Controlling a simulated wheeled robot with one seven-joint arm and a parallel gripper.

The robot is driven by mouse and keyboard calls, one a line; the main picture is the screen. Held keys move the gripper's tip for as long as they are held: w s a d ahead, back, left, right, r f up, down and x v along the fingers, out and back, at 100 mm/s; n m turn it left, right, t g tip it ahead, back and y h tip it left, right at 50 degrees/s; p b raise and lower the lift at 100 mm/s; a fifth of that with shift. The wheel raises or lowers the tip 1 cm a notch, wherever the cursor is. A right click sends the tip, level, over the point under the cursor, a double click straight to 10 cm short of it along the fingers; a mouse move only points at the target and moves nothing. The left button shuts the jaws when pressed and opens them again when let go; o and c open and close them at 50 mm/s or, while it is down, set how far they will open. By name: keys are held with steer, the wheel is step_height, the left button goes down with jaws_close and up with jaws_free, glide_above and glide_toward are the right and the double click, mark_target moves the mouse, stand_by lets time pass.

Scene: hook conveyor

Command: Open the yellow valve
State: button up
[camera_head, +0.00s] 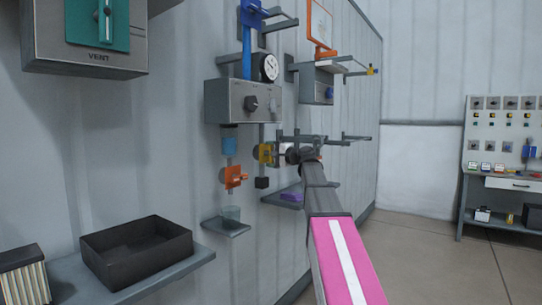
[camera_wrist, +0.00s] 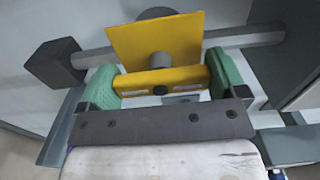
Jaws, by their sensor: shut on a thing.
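The yellow valve (camera_head: 266,153) sits on a dark grey pipe at the wall, just left of my gripper (camera_head: 283,152) in the head view. In the wrist view the valve (camera_wrist: 152,40) shows a flat yellow plate and a yellow bar handle across the pipe. My gripper (camera_wrist: 163,80) has its green finger pads at the two ends of the yellow bar and is shut on it. The pipe (camera_wrist: 245,40) runs behind the plate, with a dark cube (camera_wrist: 55,64) at its left end. The valve's inner position cannot be seen.
An orange valve (camera_head: 235,177) is to the left, above a small wall shelf (camera_head: 226,227). A grey box with a knob (camera_head: 243,101) hangs above. A purple block (camera_head: 291,197) lies on a shelf below my arm. A black tray (camera_head: 137,255) stands at lower left.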

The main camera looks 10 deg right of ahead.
steer(key=o, duration=0.6)
steer(key=shift+s+d, duration=0.1)
steer(key=shift+s, duration=0.05)
steer(key=v, duration=1)
steer(key=shift+s+d, duration=0.2)
steer(key=s+a+f+n+g+h, duration=0.1)
steer(key=s+a+f+g+h, duration=0.1)
steer(key=f, duration=1)
steer(key=s+a+f+n+g+h, duration=0.1)
steer(key=s+a+f+g+h, duration=0.15)
steer(key=f, duration=0.95)
steer(key=s+a+f+n+g+h, duration=0.1)
steer(key=s+a+f+g+h, duration=0.15)
steer(key=f, duration=0.95)
steer(key=s+f+n+g+h, duration=0.2)
steer(key=s+f, duration=0.4)
steer(key=f, duration=0.2)
steer(key=s+f+n+g+h, duration=0.2)
steer(key=s+f, duration=0.4)
steer(key=f, duration=0.1)
steer(key=s+f+n+g+h, duration=0.1)
steer(key=s+f, duration=0.5)
steer(key=f, duration=0.2)
steer(key=shift+s+f+n+g+h, duration=0.2)
steer(key=shift+f+n+g+h, duration=0.1)
steer(key=shift+n+g+h, duration=0.1)
